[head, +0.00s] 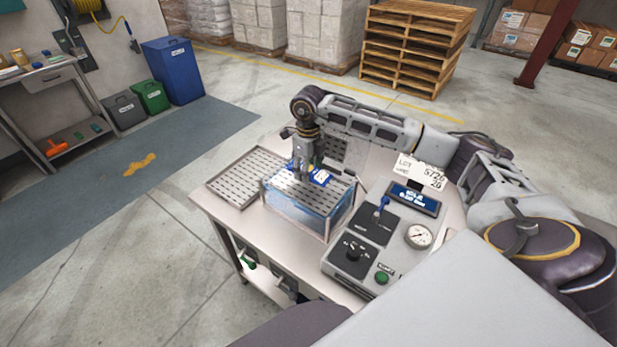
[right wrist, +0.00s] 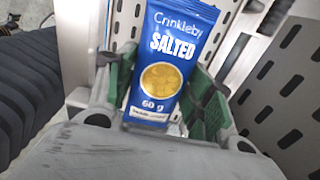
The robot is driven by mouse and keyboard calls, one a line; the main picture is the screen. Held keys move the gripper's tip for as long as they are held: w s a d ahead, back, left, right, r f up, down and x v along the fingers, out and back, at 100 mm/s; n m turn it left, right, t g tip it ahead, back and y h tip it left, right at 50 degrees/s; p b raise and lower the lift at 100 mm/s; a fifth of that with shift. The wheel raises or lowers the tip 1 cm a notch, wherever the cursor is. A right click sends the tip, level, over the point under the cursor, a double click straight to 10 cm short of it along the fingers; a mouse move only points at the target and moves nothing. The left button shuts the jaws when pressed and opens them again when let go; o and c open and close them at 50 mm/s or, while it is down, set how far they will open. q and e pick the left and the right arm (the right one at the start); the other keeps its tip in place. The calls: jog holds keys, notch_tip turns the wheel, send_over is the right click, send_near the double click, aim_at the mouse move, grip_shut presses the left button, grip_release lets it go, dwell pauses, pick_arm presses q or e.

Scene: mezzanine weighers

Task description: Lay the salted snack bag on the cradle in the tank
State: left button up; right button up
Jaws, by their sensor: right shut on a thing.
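The salted snack bag (head: 321,177) is a small blue packet. In the right wrist view the bag (right wrist: 170,60) shows its "Crinkleby SALTED 60 g" front. My right gripper (head: 304,174) points down and is shut on the bag, with a green-padded finger on either side of it in the right wrist view (right wrist: 160,95). The tank (head: 293,218) is a clear, blue-tinted box on the bench. The cradle (head: 325,200), a grey slotted plate, lies at the tank's top, under the gripper and bag. I cannot tell whether the bag touches it. My left gripper is not in view.
A slotted tray (head: 233,187) lies left of the tank. A control box (head: 350,263) with a knob, gauge (head: 418,236) and green button stands to the right, with a display (head: 413,199) behind. A raised slotted panel (head: 349,152) stands behind the tank.

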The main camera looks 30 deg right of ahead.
jog(key=shift+f+p, duration=0.4)
jog(key=shift+f, duration=1.45)
jog(key=shift+f, duration=0.1)
jog(key=o, duration=0.7)
jog(key=shift+o, duration=0.2)
notch_tip(320, 180, up, 12)
jog(key=b, duration=0.2)
jog(key=shift+b, duration=0.3)
